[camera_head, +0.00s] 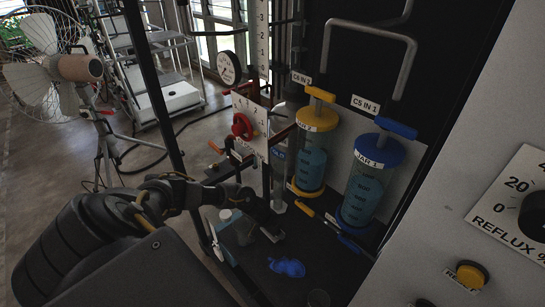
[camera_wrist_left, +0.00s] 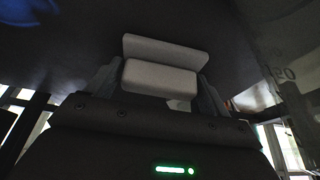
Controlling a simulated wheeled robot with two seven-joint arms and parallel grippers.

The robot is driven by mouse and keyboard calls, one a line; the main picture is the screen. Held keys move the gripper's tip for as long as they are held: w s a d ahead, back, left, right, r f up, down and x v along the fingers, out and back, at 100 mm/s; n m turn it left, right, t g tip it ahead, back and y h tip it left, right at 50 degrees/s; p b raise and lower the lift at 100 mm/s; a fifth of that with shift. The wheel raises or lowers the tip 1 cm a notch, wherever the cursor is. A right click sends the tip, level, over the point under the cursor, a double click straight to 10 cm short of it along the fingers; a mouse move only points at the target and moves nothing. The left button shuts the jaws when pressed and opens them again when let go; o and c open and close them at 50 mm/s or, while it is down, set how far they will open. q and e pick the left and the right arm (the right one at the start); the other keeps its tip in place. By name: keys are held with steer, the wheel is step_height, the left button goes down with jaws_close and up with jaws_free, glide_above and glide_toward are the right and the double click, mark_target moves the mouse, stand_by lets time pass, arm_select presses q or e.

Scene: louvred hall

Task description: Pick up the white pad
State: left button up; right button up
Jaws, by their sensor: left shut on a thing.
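The white pad (camera_wrist_left: 160,77) is between the two fingers of my left gripper (camera_wrist_left: 158,88) in the left wrist view. It looks like a pale block with a wider plate behind it. The gripper is shut on it. In the head view my left gripper (camera_head: 266,222) is low in front of the dark rig, beside a clear bottle. I cannot make out the pad clearly there. My right gripper is not in view.
Two blue-filled jars, one with a yellow lid (camera_head: 316,118) and one with a blue lid (camera_head: 380,148), stand behind to the right. A clear bottle (camera_head: 237,230) stands near my gripper. A blue spill (camera_head: 287,267) lies on the dark surface. A grey panel (camera_head: 480,225) is at right.

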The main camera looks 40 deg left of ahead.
arm_select(q)
steer(key=shift+r, duration=0.4)
step_height(320, 180, up, 3)
steer(key=shift+s+f, duration=0.1)
steer(key=shift+f, duration=0.1)
steer(key=s+d+r+p, duration=0.1)
steer(key=s+d+r, duration=0.4)
steer(key=s+r, duration=0.4)
steer(key=s, duration=0.4)
steer(key=shift+r, duration=0.3)
steer(key=shift+w, duration=0.1)
